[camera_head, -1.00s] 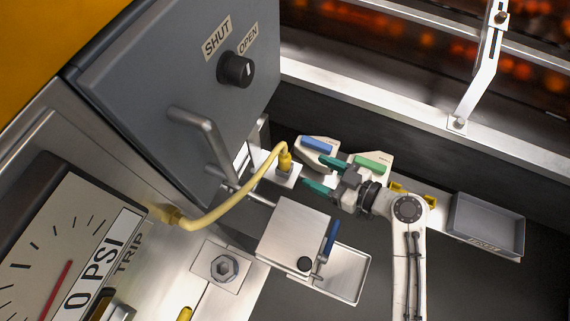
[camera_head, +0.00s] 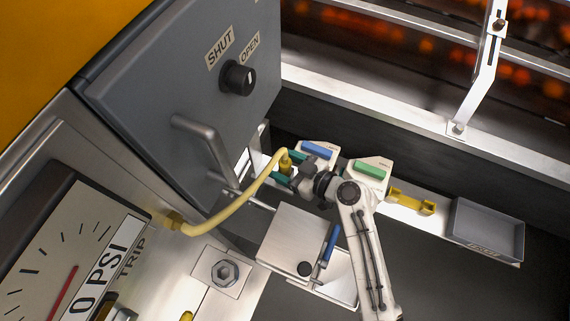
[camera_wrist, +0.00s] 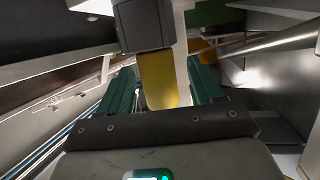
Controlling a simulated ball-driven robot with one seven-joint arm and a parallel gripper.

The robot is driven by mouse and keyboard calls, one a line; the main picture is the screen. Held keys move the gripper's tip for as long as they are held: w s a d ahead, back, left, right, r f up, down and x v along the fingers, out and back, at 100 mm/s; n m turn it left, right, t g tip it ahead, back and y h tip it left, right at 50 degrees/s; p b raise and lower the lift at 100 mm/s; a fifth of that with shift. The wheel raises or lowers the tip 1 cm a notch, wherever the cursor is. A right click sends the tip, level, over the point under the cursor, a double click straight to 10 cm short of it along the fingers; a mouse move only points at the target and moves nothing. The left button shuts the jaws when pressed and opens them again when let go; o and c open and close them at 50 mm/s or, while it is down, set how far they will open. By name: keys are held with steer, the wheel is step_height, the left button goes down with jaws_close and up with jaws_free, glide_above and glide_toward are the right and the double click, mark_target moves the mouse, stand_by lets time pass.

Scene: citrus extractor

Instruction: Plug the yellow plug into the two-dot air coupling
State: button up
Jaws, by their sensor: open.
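The yellow plug (camera_head: 285,164) stands upright at the end of a yellow hose (camera_head: 235,205) that arcs over from the machine's side. My gripper (camera_head: 279,168) is at the plug, with its green fingers on either side of it. In the wrist view the yellow plug (camera_wrist: 160,80) lies between the two green fingers of my gripper (camera_wrist: 160,88), under a dark grey block. The jaws are open, and I cannot tell whether either finger touches the plug. The two-dot air coupling cannot be made out in these frames.
A grey cabinet with a bar handle (camera_head: 205,150) and a SHUT/OPEN knob (camera_head: 238,79) rises close to the left. Blue-topped (camera_head: 317,150) and green-topped (camera_head: 371,170) blocks stand behind my arm. A yellow bracket (camera_head: 412,201) and a grey tray (camera_head: 487,228) lie to the right.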

steer(key=c, duration=1.1)
steer(key=shift+o, duration=0.2)
step_height(320, 180, up, 10)
steer(key=shift+p, duration=0.65)
steer(key=shift+r, duration=0.1)
steer(key=shift+r+p, duration=1.95)
steer(key=shift+r, duration=0.7)
steer(key=shift+d, duration=0.1)
